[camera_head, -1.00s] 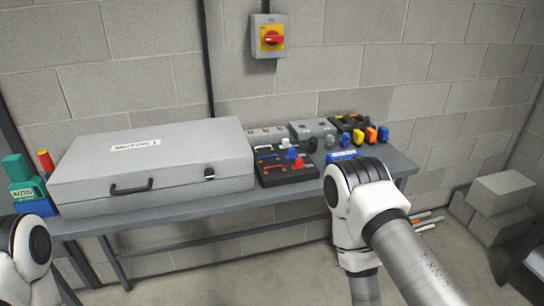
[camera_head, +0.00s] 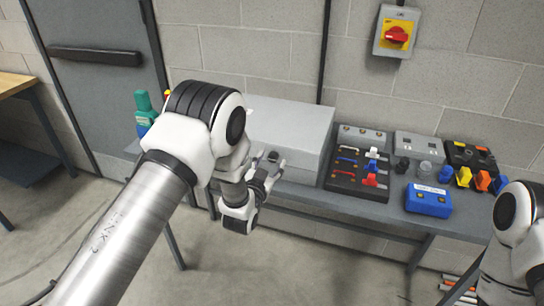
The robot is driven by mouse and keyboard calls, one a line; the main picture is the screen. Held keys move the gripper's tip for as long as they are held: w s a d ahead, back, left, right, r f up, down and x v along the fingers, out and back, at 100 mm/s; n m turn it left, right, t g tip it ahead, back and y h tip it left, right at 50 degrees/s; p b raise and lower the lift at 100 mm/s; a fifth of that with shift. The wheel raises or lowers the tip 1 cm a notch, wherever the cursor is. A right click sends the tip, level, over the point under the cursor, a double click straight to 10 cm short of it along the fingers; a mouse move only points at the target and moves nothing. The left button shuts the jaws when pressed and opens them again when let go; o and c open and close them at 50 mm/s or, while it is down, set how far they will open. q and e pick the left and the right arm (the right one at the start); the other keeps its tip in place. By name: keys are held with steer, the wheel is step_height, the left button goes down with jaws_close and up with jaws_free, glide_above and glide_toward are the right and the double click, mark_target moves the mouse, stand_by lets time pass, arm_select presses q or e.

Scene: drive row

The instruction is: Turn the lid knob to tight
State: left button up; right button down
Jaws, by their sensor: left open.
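The grey case (camera_head: 290,125) lies on the bench, its left part and label hidden behind my left arm. A small dark spot on its front, between my fingertips in the picture, looks like the lid knob (camera_head: 273,156); I cannot tell for sure. My left gripper (camera_head: 264,168) is open in front of the case's front face. Whether its fingers touch the knob cannot be told. The knob's setting is too small to read. Only a link of my right arm shows at the right edge; its gripper is out of view.
Right of the case are a black tray with coloured handles (camera_head: 348,186), grey boxes (camera_head: 415,147), a blue box (camera_head: 428,201) and coloured padlocks (camera_head: 482,180). A green item (camera_head: 144,108) stands at the left. A red-yellow switch (camera_head: 396,34) is on the wall.

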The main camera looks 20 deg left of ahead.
arm_select(q)
steer(key=shift+w+d, duration=0.2)
steer(key=shift+w, duration=0.55)
steer(key=shift+a, duration=0.2)
jaws_close()
